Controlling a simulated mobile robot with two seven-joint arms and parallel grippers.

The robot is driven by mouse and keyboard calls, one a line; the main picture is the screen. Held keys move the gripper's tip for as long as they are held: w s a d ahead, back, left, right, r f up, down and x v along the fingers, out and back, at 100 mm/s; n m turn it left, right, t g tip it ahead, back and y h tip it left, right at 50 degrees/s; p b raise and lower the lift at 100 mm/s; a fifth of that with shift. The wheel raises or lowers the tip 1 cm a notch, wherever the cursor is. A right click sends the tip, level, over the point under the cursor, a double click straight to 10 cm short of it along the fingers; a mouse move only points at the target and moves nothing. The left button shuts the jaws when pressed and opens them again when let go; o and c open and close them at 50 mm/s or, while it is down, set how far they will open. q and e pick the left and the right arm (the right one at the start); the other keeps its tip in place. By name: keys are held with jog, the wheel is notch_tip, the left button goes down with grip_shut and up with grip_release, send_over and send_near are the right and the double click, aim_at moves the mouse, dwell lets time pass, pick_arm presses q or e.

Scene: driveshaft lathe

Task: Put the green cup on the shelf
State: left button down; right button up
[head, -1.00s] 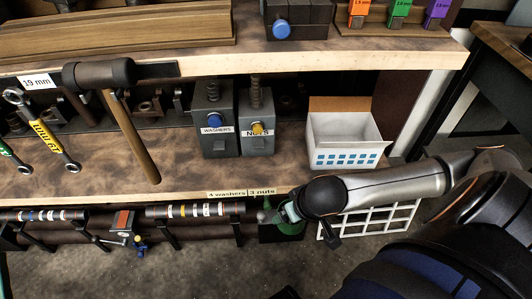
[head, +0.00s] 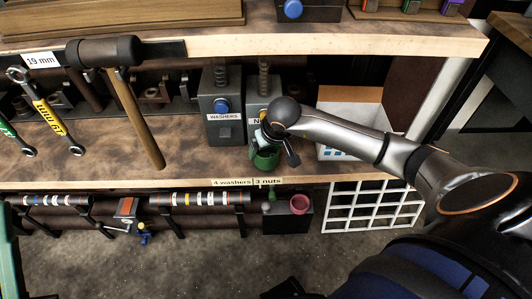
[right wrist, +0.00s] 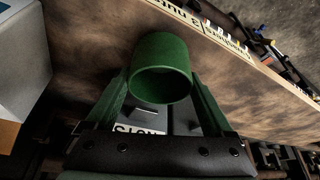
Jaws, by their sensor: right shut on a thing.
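The green cup (head: 266,160) is in my right gripper (head: 270,141), over the lower wooden shelf (head: 90,165) and in front of the nuts dispenser (head: 256,97). In the right wrist view the cup (right wrist: 160,68) is between the two green fingers, its open end showing. My right gripper is shut on it. The cup looks roughly upright; I cannot tell whether its base touches the shelf. My left gripper is not clearly in view.
The washers dispenser (head: 221,106) stands left of the nuts dispenser. A white box (head: 333,151) is partly behind my arm at right. A hammer (head: 135,115) hangs at left. Below the shelf edge are a dark holder with a red cup (head: 300,204) and a white grid rack (head: 370,207).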

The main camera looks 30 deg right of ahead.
jog(key=shift+w+f, duration=0.1)
jog(key=shift+f, duration=0.65)
jog(key=shift+f+b, duration=0.15)
jog(key=shift+b, duration=0.25)
jog(key=o, duration=1.3)
jog(key=shift+c, duration=0.2)
